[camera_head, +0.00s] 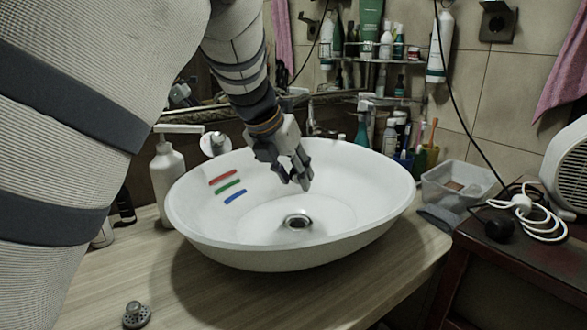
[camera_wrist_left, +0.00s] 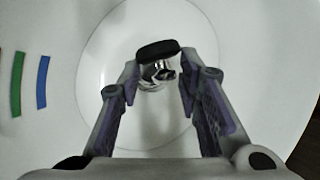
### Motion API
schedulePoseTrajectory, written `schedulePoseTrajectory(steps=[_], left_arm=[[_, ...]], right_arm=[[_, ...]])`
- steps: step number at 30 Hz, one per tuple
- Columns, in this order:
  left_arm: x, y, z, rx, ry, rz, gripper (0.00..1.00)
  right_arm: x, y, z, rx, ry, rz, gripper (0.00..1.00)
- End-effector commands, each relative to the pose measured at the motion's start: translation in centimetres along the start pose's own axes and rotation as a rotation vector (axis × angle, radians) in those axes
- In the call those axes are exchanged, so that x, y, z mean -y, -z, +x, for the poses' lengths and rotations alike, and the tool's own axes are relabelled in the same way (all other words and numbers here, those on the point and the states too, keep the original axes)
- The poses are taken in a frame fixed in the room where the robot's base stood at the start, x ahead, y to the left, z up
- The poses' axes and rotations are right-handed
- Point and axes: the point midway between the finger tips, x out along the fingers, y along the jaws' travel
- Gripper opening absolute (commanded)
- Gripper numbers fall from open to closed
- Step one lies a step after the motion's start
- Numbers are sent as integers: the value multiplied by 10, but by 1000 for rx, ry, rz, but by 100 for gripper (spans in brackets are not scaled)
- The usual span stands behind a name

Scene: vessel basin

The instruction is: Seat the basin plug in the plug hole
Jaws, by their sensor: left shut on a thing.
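My left gripper (camera_head: 296,182) reaches down into the white basin (camera_head: 390,197) from above, its fingertips over the bowl behind the plug hole. In the left wrist view it is shut on the basin plug (camera_wrist_left: 158,50), which has a black part at the far end and a shiny chrome part between the fingers. The plug is hard to make out in the head view. The plug hole (camera_head: 297,222) shows as a chrome ring with a dark centre at the bottom of the basin, apart from the gripper. My right gripper is not in view.
Red, green and blue strips (camera_head: 229,184) mark the basin's left inner wall. A small metal strainer-like piece (camera_head: 137,315) lies on the wooden counter in front. A white pump bottle (camera_head: 166,175) stands left of the basin, and a clear tray (camera_head: 461,184) stands to its right.

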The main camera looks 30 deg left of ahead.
Motion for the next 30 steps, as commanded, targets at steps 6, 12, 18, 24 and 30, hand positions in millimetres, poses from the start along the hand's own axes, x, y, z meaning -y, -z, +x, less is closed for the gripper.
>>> schedulePoseTrajectory(steps=[6, 12, 18, 24, 30], left_arm=[[0, 0, 0, 0, 0, 0, 55], [0, 0, 0, 0, 0, 0, 55], [0, 0, 0, 0, 0, 0, 55], [0, 0, 0, 0, 0, 0, 55], [5, -15, -25, 4, -1, 4, 55]], right_arm=[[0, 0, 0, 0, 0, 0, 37], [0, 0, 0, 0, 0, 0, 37], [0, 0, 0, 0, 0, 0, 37], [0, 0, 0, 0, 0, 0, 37], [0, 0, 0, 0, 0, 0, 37]])
